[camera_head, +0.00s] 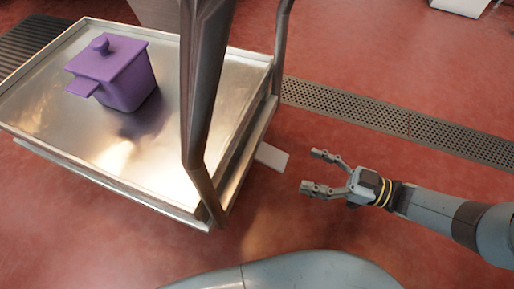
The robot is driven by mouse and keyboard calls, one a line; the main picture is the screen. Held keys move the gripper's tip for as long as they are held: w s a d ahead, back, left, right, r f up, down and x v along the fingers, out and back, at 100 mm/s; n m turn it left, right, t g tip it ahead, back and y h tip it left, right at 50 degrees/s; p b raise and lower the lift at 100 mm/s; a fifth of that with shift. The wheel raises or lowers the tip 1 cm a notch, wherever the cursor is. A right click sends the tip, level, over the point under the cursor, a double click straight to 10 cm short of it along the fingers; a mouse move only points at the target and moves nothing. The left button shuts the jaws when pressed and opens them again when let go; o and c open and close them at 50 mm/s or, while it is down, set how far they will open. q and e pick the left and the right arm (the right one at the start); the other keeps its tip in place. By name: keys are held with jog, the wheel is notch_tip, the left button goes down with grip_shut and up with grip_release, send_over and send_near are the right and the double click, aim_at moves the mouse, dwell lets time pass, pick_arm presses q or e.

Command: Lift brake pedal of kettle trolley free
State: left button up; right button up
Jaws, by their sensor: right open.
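The kettle trolley (75,137) is a shiny metal tray trolley with a raised rim, at the left and middle. A purple lidded square pot (128,85) stands on it. A flat pale grey plate (272,157), which looks like the brake pedal, sticks out low at the trolley's right side. Its inner end is hidden under the trolley. My right gripper (314,171) is open and empty, just to the right of the plate and apart from it, with its fingers pointing left. My left gripper is not in view.
The trolley's metal handle frame (204,90) rises in front of the tray, left of the plate. A perforated drain grate (400,121) runs across the red floor (420,70) behind my right arm. The floor around the gripper is clear.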

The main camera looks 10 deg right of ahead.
aim_at(281, 161)
jog(key=x, duration=0.8)
jog(key=shift+w+a, duration=0.1)
jog(key=shift+a, duration=0.05)
